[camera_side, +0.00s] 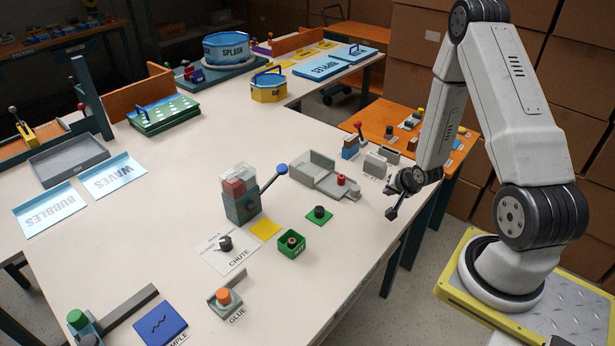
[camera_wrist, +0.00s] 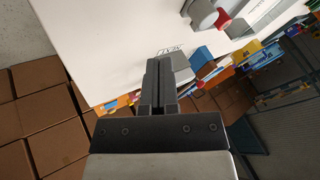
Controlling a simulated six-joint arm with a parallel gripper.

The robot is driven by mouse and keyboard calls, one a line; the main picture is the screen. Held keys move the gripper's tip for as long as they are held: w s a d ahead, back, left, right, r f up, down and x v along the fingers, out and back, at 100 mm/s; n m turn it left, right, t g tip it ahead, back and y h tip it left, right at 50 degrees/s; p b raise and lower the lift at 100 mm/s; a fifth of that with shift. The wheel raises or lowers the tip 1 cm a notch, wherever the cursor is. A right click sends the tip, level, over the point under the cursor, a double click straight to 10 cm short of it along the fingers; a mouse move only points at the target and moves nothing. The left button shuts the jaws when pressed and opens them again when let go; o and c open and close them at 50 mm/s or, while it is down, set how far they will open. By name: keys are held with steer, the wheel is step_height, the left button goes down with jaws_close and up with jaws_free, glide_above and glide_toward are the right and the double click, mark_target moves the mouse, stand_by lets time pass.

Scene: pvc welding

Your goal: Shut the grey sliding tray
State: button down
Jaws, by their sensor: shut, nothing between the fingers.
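The grey sliding tray (camera_side: 328,183) lies on the pale table at the table's right part, drawn out from a grey housing (camera_side: 313,161) behind it. A red knob (camera_side: 341,180) stands on the tray's right part. In the wrist view, a red knob (camera_wrist: 223,19) and grey parts show at the top edge, cut off by the frame. My gripper (camera_side: 392,213) is shut and empty, near the table's right edge, to the right of the tray and apart from it. In the wrist view its fingers (camera_wrist: 159,65) are together.
A small grey block (camera_side: 376,164) and a blue block with a red-topped lever (camera_side: 351,147) stand behind the tray. A green pad with a black knob (camera_side: 319,214) lies in front. A dispenser with a blue-ended lever (camera_side: 243,195) stands left. An orange side table (camera_side: 425,130) is beyond.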

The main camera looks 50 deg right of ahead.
steer(key=x, duration=0.6)
steer(key=shift+w+a+r, duration=0.1)
steer(key=shift+w+a, duration=0.05)
steer(key=shift+w, duration=0.35)
steer(key=shift+w+a, duration=0.2)
steer(key=shift+w, duration=0.35)
steer(key=shift+w+a, duration=0.2)
steer(key=shift+w, duration=0.6)
glide_toward(333, 181)
steer(key=x, duration=0.5)
steer(key=shift+w, duration=0.1)
